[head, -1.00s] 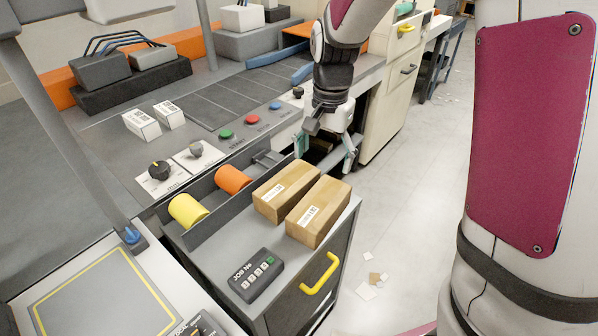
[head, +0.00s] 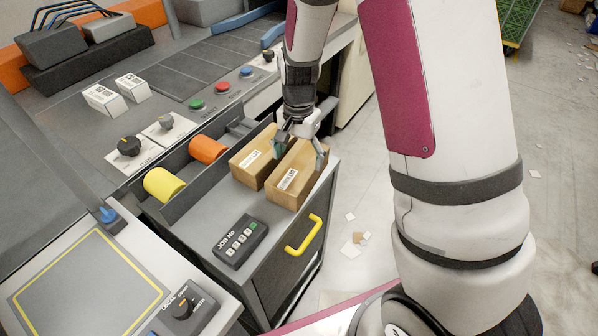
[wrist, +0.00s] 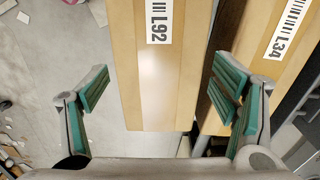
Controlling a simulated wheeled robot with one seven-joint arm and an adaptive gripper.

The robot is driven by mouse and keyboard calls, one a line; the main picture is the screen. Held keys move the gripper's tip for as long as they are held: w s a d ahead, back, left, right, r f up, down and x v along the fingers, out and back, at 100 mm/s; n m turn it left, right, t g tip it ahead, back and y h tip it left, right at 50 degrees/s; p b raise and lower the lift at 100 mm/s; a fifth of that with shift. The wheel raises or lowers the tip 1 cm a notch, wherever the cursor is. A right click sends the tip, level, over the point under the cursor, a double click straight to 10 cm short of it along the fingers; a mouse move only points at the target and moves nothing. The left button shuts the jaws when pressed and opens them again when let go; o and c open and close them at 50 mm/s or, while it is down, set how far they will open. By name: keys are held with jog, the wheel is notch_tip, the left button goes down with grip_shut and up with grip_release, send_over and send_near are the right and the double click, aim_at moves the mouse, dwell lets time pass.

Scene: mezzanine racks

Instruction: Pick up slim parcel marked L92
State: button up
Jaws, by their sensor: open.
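The slim parcel marked L92 (wrist: 152,75) is a brown box with a white label. It lies between my fingers in the wrist view. In the head view it is the right-hand box (head: 292,187) on the cabinet top. My gripper (wrist: 158,95) is open, one finger on each side of L92; in the head view it (head: 300,152) is over the box's far part. I cannot tell if the fingers touch it. The parcel marked L34 (wrist: 275,65) lies close beside L92 with a narrow gap, and one finger is at that gap. It is the left-hand box (head: 248,170) in the head view.
The grey cabinet (head: 262,270) has a yellow handle (head: 304,236) and bears a job-number keypad (head: 240,241). Yellow (head: 165,184) and orange (head: 208,149) rolls sit in a tray to the left. Open floor (head: 350,195) lies to the right.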

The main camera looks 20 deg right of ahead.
aim_at(299, 163)
jog(key=shift+f, duration=1.85)
jog(key=c, duration=1.4)
jog(key=shift+r, duration=0.1)
